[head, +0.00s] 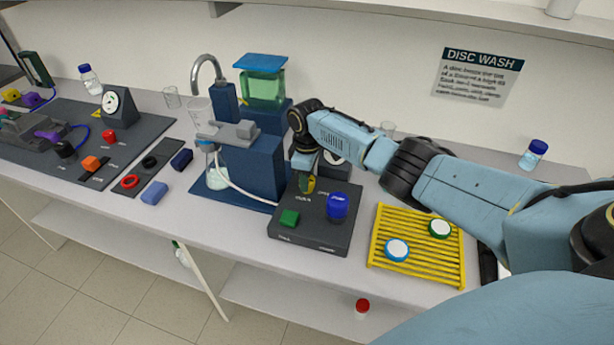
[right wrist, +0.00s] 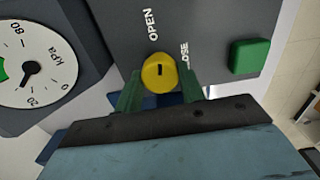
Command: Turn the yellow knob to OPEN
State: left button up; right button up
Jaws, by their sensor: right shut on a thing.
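The yellow knob (head: 308,184) is on the dark control box (head: 310,240). In the right wrist view the yellow knob (right wrist: 160,73) is round, with a short black mark on its face. The word OPEN is printed on the panel beside it, and a partly hidden word ending in "OSE" is to its right. My right gripper (head: 306,176) reaches down to the knob. Its green fingers (right wrist: 158,88) are on both sides of the knob and shut on it. My left gripper is in neither view.
A green block-shaped button (head: 289,217) and a blue knob (head: 337,206) are on the same box. A kPa gauge (right wrist: 35,65) is close by. A blue filter stand (head: 255,160) is left of the box, and a yellow rack (head: 415,262) with discs is right.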

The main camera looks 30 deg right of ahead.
jog(key=shift+n, duration=1.2)
jog(key=o, duration=1)
notch_tip(320, 180, up, 14)
jog(key=shift+f, duration=0.25)
jog(key=shift+f, duration=0.1)
